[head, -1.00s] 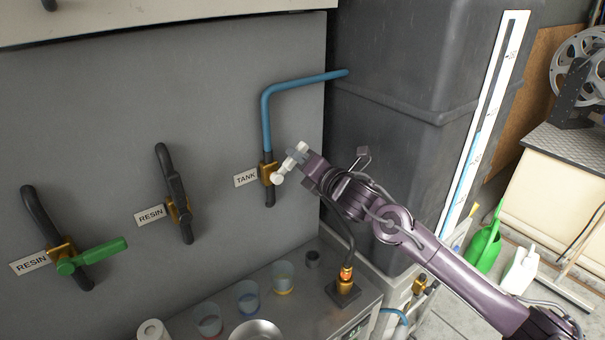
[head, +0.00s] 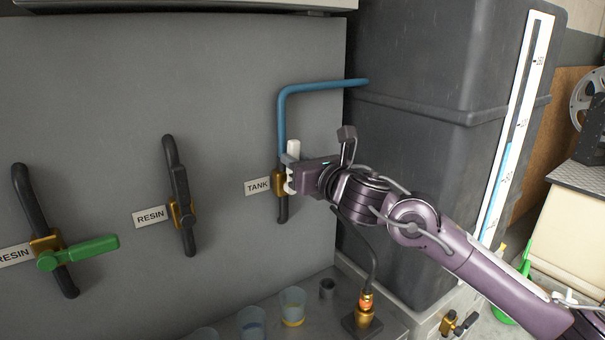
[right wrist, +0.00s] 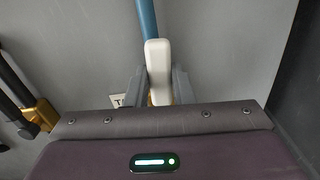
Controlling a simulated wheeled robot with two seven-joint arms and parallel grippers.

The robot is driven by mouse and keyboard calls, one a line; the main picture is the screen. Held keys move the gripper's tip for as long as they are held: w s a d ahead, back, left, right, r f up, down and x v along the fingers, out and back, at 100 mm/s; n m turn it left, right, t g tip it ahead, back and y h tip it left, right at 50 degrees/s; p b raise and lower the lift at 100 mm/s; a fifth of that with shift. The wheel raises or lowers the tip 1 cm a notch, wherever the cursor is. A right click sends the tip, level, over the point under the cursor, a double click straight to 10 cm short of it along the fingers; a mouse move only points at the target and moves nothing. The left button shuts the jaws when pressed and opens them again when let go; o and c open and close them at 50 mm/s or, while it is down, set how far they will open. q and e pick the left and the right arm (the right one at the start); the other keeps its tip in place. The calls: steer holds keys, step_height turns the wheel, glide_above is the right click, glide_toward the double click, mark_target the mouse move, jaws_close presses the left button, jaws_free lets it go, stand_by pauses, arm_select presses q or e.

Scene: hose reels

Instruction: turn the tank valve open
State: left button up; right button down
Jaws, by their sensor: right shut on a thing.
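The tank valve has a brass body (head: 280,184) on a pipe that is blue above and black below, beside the TANK label (head: 257,186). Its white handle (head: 292,160) stands upright, in line with the pipe. The white handle also shows in the right wrist view (right wrist: 158,70), between the fingers. My right gripper (head: 291,172) is shut on the white handle, and its fingers show on both sides of it in the right wrist view (right wrist: 159,88). My left gripper is not in view.
Two RESIN valves are to the left, one with a black handle (head: 181,185) and one with a green handle (head: 85,251). Cups (head: 292,304) and a lamp-like fixture (head: 364,308) stand on the bench below. A dark tank (head: 420,75) is at the right.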

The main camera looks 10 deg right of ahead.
steer(key=shift+s+a+f+n+b, duration=0.1)
steer(key=shift+a+f+n+b, duration=0.05)
steer(key=shift+a+n+b, duration=0.2)
stand_by(0.3)
steer(key=c, duration=1.2)
jaws_free()
steer(key=shift+c, duration=0.2)
